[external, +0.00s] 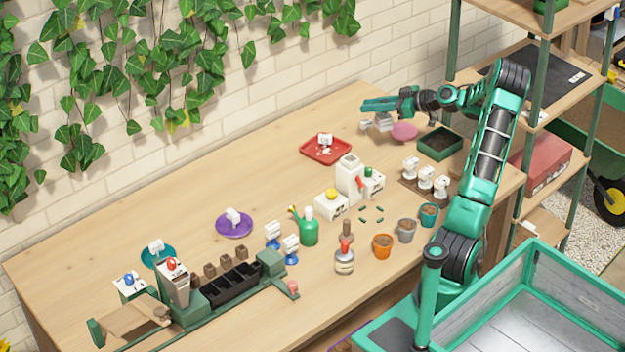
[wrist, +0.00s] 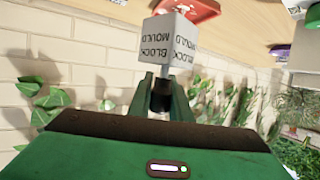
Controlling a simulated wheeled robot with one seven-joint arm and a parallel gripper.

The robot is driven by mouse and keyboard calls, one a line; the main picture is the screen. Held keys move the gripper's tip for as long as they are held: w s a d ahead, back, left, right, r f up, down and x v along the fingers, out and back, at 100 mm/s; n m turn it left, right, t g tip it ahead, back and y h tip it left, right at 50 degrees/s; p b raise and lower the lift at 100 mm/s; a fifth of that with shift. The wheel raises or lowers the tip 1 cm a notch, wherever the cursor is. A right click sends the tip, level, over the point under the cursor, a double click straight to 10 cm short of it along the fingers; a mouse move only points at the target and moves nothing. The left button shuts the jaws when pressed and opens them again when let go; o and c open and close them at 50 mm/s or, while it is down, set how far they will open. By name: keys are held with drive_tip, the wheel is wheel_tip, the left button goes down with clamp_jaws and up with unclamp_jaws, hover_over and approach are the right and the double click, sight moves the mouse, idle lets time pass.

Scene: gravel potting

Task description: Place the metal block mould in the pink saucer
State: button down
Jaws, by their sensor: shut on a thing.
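The metal block mould (wrist: 170,40) is a grey cube with "BLOCK MOULD" lettering on its sides. My gripper (wrist: 163,88) is shut on its narrow stem. In the external view the block mould (external: 383,123) is small and hangs beneath my gripper near the far edge of the table, by the brick wall. The pink saucer (external: 404,132) lies on the table just right of the block mould. The mould appears above the table and beside the saucer; the exact gap cannot be told. The pink saucer is not seen in the wrist view.
A dark green tray (external: 439,143) stands right of the pink saucer. A red tray (external: 325,149) with a white item is to the left. A purple saucer (external: 234,224), pots and bottles stand nearer. Shelving (external: 540,110) rises at the right; the far-left tabletop is clear.

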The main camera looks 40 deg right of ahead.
drive_tip(key=shift+m+t+h, duration=0.5)
drive_tip(key=shift+m+h, duration=0.1)
drive_tip(key=shift+h, duration=0.2)
drive_tip(key=shift+w+d+f, duration=0.6)
drive_tip(key=shift+d+f, duration=1.1)
drive_tip(key=shift+d, duration=0.75)
drive_tip(key=shift+w+d+f, duration=0.6)
drive_tip(key=shift+d+f, duration=1.15)
drive_tip(key=shift+d, duration=0.65)
drive_tip(key=shift+w+d+f, duration=0.6)
drive_tip(key=shift+d+f, duration=1.1)
drive_tip(key=shift+d, duration=0.75)
drive_tip(key=shift+f, duration=0.15)
drive_tip(key=c, duration=1.6)
unclamp_jaws()
drive_tip(key=shift+v, duration=3.8)
